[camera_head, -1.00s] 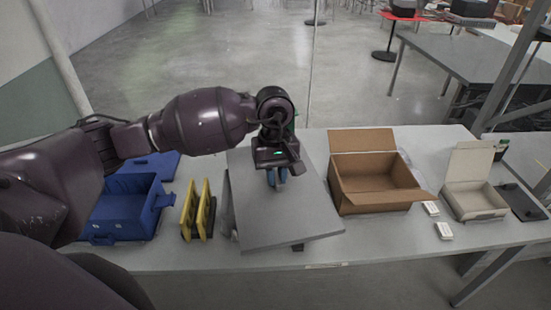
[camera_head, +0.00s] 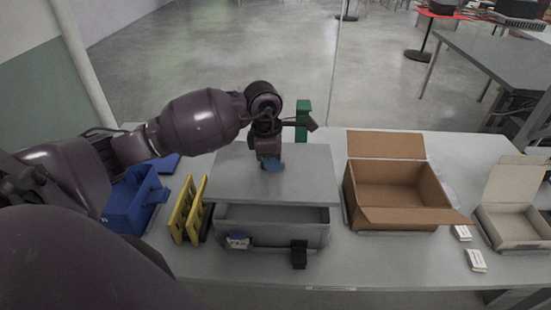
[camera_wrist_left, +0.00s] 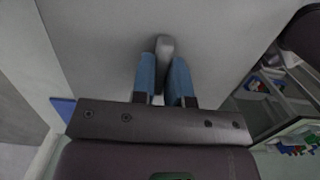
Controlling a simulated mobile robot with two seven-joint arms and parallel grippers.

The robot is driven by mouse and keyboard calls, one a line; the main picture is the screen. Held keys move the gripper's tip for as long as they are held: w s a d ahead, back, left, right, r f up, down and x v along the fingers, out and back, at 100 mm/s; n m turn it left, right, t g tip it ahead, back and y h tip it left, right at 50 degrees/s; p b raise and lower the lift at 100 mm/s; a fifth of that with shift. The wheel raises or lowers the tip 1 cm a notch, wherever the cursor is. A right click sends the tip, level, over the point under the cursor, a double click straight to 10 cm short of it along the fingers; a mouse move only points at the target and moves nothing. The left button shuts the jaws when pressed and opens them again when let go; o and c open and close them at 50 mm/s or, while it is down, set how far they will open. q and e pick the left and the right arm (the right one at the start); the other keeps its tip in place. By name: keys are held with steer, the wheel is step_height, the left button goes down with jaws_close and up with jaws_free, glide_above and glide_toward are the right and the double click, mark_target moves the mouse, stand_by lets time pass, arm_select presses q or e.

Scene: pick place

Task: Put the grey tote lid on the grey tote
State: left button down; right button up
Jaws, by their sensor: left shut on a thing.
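The grey tote lid (camera_head: 308,182) is a flat light-grey panel, roughly level. My left gripper (camera_head: 271,166) is shut on its small raised grip. In the left wrist view the blue fingers (camera_wrist_left: 165,84) close on the lid's grey handle (camera_wrist_left: 165,48), and the lid (camera_wrist_left: 230,40) fills much of the view. The grey tote (camera_head: 272,230) stands on the table with its front wall and front opening showing. The lid hangs over the tote's rear part and hides it. I cannot tell if lid and rim touch. My right gripper is out of view.
Yellow panels (camera_head: 182,210) and a blue bin (camera_head: 132,200) stand left of the tote. An open brown carton (camera_head: 395,185) stands close to its right. A black item (camera_head: 299,254) is at the tote's front. A green object (camera_head: 303,118) stands behind.

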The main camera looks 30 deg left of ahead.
arm_select(q)
steer(key=shift+f+b, duration=0.85)
steer(key=shift+f, duration=0.95)
step_height(320, 180, down, 3)
steer(key=shift+f+b, duration=0.1)
steer(key=shift+b, duration=0.75)
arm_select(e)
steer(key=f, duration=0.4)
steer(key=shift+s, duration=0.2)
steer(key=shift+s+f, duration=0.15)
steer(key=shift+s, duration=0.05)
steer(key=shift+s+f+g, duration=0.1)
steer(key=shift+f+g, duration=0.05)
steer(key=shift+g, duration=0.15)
arm_select(q)
steer(key=shift+f+b, duration=0.7)
steer(key=shift+f, duration=0.2)
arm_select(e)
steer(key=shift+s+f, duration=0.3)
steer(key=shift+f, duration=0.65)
